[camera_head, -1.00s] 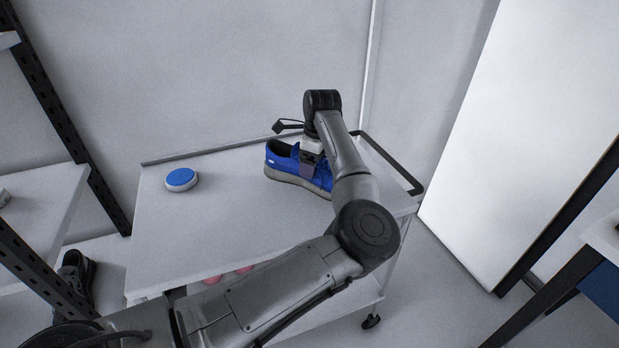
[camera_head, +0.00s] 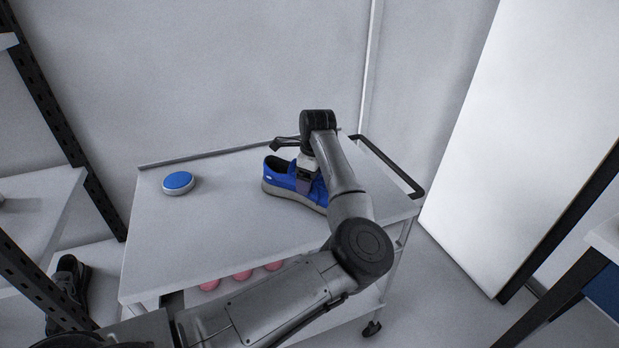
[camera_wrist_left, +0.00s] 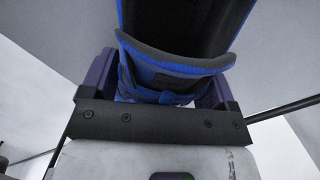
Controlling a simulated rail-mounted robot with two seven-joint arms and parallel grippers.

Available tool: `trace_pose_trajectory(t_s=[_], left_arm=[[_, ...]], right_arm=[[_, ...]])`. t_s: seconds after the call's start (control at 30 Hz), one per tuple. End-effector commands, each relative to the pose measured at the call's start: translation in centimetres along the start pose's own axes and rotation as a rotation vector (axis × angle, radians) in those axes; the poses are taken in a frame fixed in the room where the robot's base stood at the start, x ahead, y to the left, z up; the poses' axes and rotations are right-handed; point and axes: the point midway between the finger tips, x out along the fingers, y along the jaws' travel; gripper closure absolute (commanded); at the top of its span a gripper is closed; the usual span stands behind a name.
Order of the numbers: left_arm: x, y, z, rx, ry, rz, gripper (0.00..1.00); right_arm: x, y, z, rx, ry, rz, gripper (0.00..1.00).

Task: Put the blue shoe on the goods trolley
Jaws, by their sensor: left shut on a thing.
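The blue shoe (camera_head: 283,184), with a grey sole, is over the right half of the top of the goods trolley (camera_head: 215,225). Its sole looks level and at or very near the surface; I cannot tell whether it touches. My left gripper (camera_head: 306,183) points down from above and is shut on the shoe. In the left wrist view the shoe (camera_wrist_left: 170,60) sits between the two purple fingers of the gripper (camera_wrist_left: 158,88). The shoe's right end is partly hidden by my left arm. My right gripper is not in view.
A blue-topped round button (camera_head: 178,182) sits on the trolley's left part. Several pink round things (camera_head: 242,274) are on its lower level. A shelf rack (camera_head: 45,215) with a dark shoe (camera_head: 70,278) stands at left. The trolley's black handle (camera_head: 392,168) is at right.

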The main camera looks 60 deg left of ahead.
Motion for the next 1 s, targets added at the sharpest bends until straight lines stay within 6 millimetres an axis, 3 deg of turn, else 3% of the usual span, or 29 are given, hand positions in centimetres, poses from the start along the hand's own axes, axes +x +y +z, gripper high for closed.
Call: trace_pose_trajectory(t_s=[0.2,0.53,1.0], left_arm=[[0.0,0.0,0.0,0.0,0.0,0.0,0.0],[-0.8,0.0,0.0,0.001,0.001,-0.001,0.0],[-9.1,0.0,0.0,0.001,0.002,-0.001,0.0]], right_arm=[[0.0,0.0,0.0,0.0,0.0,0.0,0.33],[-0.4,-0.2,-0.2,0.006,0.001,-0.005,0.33],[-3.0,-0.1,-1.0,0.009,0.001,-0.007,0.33]])
